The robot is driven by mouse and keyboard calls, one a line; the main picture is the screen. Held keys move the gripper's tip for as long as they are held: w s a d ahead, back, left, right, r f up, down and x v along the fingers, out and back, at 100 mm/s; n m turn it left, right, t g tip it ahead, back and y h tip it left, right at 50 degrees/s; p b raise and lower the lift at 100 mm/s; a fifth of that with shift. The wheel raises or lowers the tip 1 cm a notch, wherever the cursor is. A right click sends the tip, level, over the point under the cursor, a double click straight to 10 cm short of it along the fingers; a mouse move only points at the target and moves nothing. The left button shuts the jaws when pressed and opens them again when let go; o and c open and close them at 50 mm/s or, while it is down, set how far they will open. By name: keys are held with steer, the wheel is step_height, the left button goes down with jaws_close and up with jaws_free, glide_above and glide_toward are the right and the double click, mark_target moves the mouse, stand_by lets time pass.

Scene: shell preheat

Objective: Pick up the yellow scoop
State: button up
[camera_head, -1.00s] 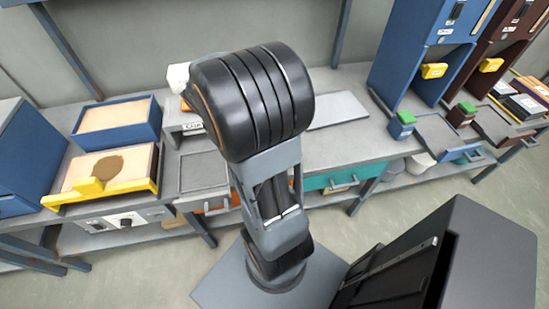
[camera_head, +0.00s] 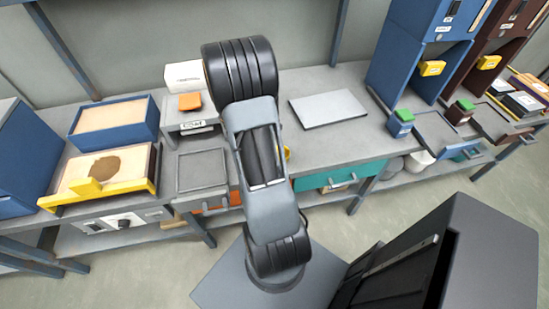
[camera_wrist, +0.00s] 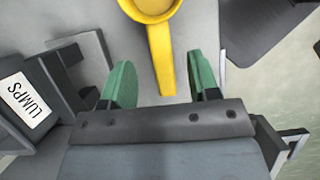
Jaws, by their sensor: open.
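The yellow scoop (camera_wrist: 160,55) lies on the grey bench, its round bowl at the top edge of the wrist view and its handle pointing down toward my gripper. My gripper (camera_wrist: 162,85) is open, with one green fingertip on each side of the handle's end in that view. The fingers look apart from the handle; I cannot tell their height above it. In the head view my arm hides the gripper and most of the scoop; only a small yellow bit (camera_head: 286,153) shows beside the arm.
A stand labelled LUMPS (camera_wrist: 22,98) is close on the left in the wrist view. In the head view, a blue-sided tray with a yellow front (camera_head: 140,184) is at left, a flat grey plate (camera_head: 328,108) lies right of my arm, and blue and brown machines stand at the right.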

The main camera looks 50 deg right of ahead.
steer(key=x, duration=0.4)
steer(key=shift+f, duration=0.45)
jaws_close()
